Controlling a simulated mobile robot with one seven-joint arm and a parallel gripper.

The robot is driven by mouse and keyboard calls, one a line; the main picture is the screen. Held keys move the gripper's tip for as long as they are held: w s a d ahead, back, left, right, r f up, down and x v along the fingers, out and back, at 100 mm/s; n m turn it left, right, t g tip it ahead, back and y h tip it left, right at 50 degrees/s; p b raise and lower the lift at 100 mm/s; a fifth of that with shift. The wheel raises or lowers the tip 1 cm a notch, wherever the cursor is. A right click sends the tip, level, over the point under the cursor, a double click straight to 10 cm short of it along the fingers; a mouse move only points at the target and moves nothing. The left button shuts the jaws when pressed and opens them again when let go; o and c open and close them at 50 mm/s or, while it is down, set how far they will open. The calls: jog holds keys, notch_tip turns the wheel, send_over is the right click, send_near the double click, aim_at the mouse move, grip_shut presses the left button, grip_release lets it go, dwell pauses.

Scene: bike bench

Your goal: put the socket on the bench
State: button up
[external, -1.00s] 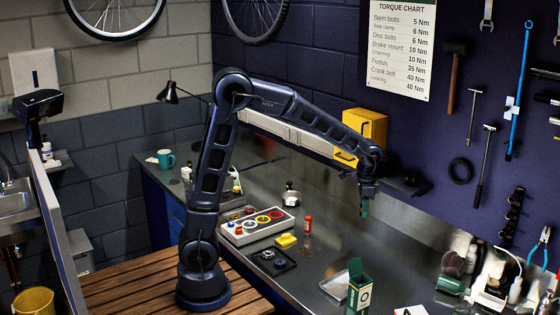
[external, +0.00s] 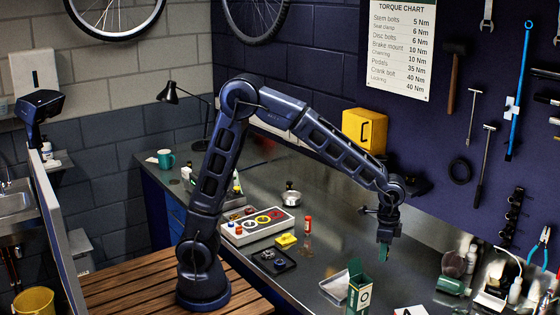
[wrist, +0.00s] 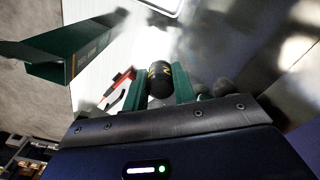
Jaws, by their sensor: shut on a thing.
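My gripper (external: 384,250) hangs above the right part of the metal bench (external: 335,212), pointing down, with green fingers. In the wrist view my gripper (wrist: 158,88) is shut on the socket (wrist: 158,76), a dark cylinder with yellow marks held between the two fingers. In the external view the socket is too small to make out. The socket appears clear of the bench top.
An open green box (external: 359,290) stands near the gripper, also at upper left in the wrist view (wrist: 70,55). A grey organiser (external: 258,225), yellow block (external: 286,240) and red bottle (external: 308,224) stand farther left.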

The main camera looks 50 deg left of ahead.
aim_at(377, 296)
notch_tip(377, 296, down, 15)
jog(key=shift+f, duration=0.1)
dwell(0.5)
jog(key=o, duration=1)
jog(key=shift+f, duration=0.1)
